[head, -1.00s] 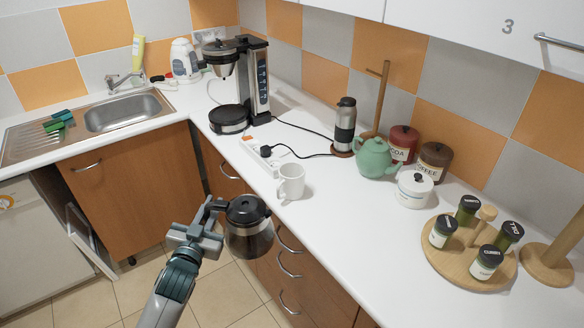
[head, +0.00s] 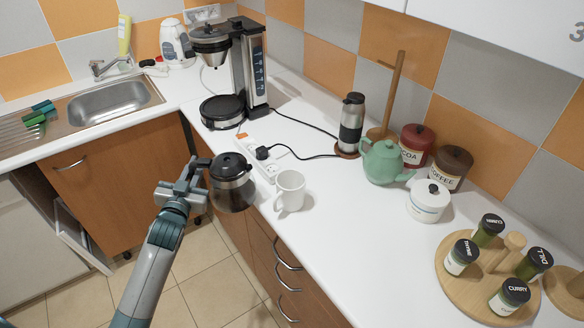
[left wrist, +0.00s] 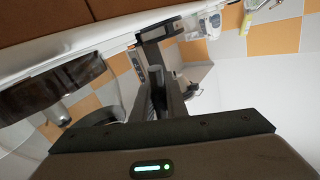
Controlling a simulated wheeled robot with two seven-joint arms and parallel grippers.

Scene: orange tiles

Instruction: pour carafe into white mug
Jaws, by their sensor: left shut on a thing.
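The glass carafe (head: 232,190) with a black lid hangs upright, held by my left gripper (head: 205,177) at its handle side. It is in front of the counter edge, just left of the white mug. The white mug (head: 290,190) stands upright on the counter near the front edge. In the left wrist view the dark carafe (left wrist: 60,88) fills the left side, and my left gripper (left wrist: 160,100) is shut on its handle. The mug cannot be made out there. My right gripper is not in view.
The coffee maker (head: 250,65) stands at the back. A power strip (head: 262,168) with a black cable lies behind the mug. A steel flask (head: 351,122), a green teapot (head: 380,160), canisters and a spice rack (head: 450,270) stand to the right. Counter front right of the mug is clear.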

